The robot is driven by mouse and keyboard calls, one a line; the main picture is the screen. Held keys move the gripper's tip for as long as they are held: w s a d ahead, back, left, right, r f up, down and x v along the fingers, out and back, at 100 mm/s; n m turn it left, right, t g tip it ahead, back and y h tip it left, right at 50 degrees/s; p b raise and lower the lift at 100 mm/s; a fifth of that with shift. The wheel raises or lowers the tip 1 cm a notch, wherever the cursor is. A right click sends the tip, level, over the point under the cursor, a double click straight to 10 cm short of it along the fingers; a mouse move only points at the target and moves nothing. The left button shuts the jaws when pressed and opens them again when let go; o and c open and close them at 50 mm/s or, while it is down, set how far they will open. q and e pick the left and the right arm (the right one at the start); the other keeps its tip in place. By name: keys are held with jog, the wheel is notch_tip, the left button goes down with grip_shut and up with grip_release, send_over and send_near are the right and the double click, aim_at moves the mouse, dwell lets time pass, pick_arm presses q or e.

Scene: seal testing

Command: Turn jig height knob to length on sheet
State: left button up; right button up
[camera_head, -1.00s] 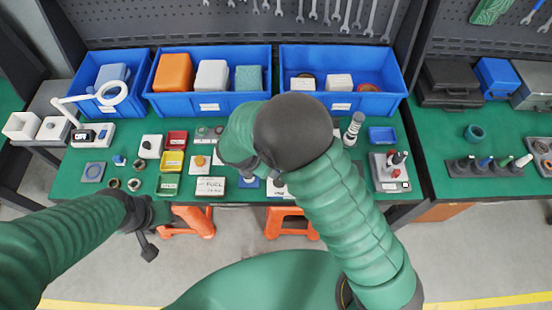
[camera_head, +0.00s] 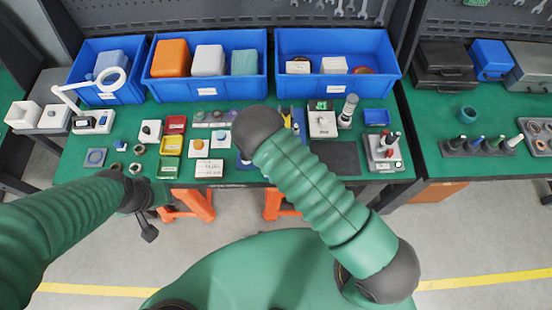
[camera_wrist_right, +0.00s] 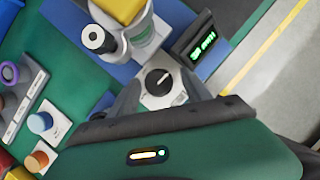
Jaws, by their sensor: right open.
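In the right wrist view, a black round knob (camera_wrist_right: 159,82) with a white pointer line sits on a silver plate of the jig. My right gripper (camera_wrist_right: 161,88) is open, with a grey finger on each side of the knob; I cannot tell whether they touch it. A small display (camera_wrist_right: 201,48) with green digits stands beside the jig; the digits are hard to read. In the head view, my right arm hides the knob and right gripper. A white card (camera_head: 209,168) with blurred print stands near the front edge. My left gripper (camera_head: 148,228) hangs near that edge, its jaws unclear.
Beside the jig are a black-and-white cylinder (camera_wrist_right: 98,39) and a yellow block (camera_wrist_right: 123,9). Orange (camera_wrist_right: 37,160) and blue (camera_wrist_right: 40,122) knobs stand left. Blue bins (camera_head: 206,92) line the bench's back. A dark mat (camera_head: 336,158) is bare.

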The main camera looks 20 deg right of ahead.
jog(key=shift+w+a, duration=0.15)
jog(key=shift+a, duration=0.3)
jog(key=c, duration=0.7)
jog(key=shift+c, duration=1)
jog(key=shift+d, duration=0.1)
grip_shut()
pick_arm(q)
jog(key=shift+w+a+f, duration=0.1)
jog(key=shift+a, duration=0.1)
pick_arm(e)
jog(key=shift+d, duration=0.15)
pick_arm(q)
jog(key=shift+f, duration=0.1)
